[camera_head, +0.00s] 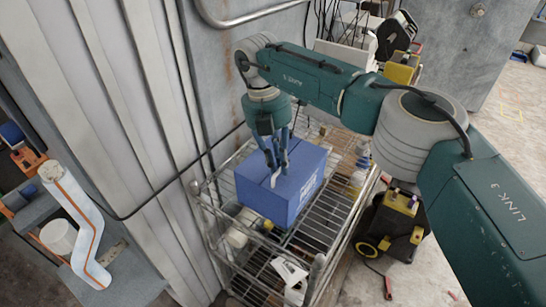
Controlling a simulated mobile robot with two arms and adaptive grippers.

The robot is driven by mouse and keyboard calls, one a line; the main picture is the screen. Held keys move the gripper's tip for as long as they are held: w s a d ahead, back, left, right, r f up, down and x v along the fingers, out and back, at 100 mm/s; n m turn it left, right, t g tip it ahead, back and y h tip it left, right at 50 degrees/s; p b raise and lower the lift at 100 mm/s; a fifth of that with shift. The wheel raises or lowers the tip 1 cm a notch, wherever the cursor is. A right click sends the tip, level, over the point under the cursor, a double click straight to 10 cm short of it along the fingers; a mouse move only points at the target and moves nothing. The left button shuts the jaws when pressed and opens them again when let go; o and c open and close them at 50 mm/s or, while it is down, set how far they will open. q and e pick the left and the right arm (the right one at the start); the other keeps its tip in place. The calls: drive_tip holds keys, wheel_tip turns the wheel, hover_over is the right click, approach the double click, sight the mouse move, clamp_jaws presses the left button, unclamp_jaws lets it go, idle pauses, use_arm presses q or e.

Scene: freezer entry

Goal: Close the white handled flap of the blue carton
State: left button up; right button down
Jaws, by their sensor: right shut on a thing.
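The blue carton (295,190) stands on the upper level of a wire rack. My right gripper (278,172) points down at the carton's top, its arm reaching in from the right. Its fingers are shut on a small white handle (274,180) at the carton's top. The top looks flat, but the gripper covers part of it, and I cannot tell how the flap's edge sits. My left gripper is not in view.
The wire rack (325,236) also holds bottles, with a white bottle (239,229) beside the carton and papers (290,271) near its front. A ribbed wall (135,100) stands close on the left. A black and yellow case (392,225) stands right of the rack.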

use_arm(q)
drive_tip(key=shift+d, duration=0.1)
use_arm(e)
drive_tip(key=shift+s+f, duration=0.1)
drive_tip(key=shift+f, duration=0.05)
drive_tip(key=c, duration=1.7)
unclamp_jaws()
drive_tip(key=shift+c, duration=0.2)
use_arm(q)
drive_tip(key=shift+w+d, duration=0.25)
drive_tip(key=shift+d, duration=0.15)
use_arm(e)
drive_tip(key=shift+d, duration=0.1)
drive_tip(key=shift+r, duration=0.35)
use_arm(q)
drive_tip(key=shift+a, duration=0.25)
use_arm(e)
wheel_tip(320, 180, up, 7)
drive_tip(key=a, duration=0.1)
drive_tip(key=shift+w+a+f, duration=0.15)
drive_tip(key=shift+w+a, duration=0.1)
drive_tip(key=shift+w, duration=0.15)
drive_tip(key=shift+f, duration=0.1)
